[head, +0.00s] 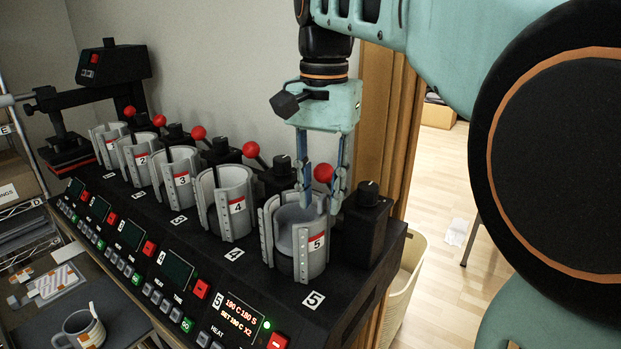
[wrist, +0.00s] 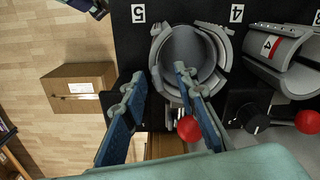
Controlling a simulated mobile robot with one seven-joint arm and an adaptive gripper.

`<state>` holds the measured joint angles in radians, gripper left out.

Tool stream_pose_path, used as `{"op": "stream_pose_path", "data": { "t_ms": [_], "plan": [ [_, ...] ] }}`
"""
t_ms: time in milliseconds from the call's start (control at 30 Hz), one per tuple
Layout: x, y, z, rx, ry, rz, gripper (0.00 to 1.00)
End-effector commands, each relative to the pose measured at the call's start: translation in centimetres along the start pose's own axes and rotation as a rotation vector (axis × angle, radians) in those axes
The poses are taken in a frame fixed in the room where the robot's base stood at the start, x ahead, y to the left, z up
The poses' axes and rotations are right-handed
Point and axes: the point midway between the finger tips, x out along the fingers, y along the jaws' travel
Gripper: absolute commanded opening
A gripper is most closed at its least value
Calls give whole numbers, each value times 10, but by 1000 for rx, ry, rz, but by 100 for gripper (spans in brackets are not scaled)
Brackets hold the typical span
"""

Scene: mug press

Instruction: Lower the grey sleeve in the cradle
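The grey sleeve (wrist: 187,50) is a smooth, open-topped tube inside the cradle of press 5 (wrist: 221,44). In the head view the sleeve (head: 292,216) shows inside the split grey cradle (head: 313,262), which carries a red and white "5" label. How deep the sleeve sits is hard to tell. My gripper (head: 320,205) is above the right side of this cradle, pointing down. Its two blue fingers are apart with nothing between them. In the wrist view one fingertip overlaps the sleeve's rim, and the other is outside the cradle. Contact cannot be told.
A red-knobbed lever (head: 323,173) and a black knob block (head: 367,222) stand close behind cradle 5. Cradle 4 (head: 234,205) and other numbered cradles line up to the left. A striped mug (head: 84,330) stands at the lower left. Open floor lies right.

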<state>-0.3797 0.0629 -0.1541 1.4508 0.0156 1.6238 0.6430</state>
Motion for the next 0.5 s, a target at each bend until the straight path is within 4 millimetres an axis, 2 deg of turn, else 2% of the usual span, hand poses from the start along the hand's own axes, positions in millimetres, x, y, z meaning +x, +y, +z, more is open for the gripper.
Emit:
{"op": "stream_pose_path", "data": {
  "t_ms": [267,500],
  "plan": [
    [-3,0,0,0,0,0,26],
    [-33,0,-1,1,2,-1,26]
  ]
}}
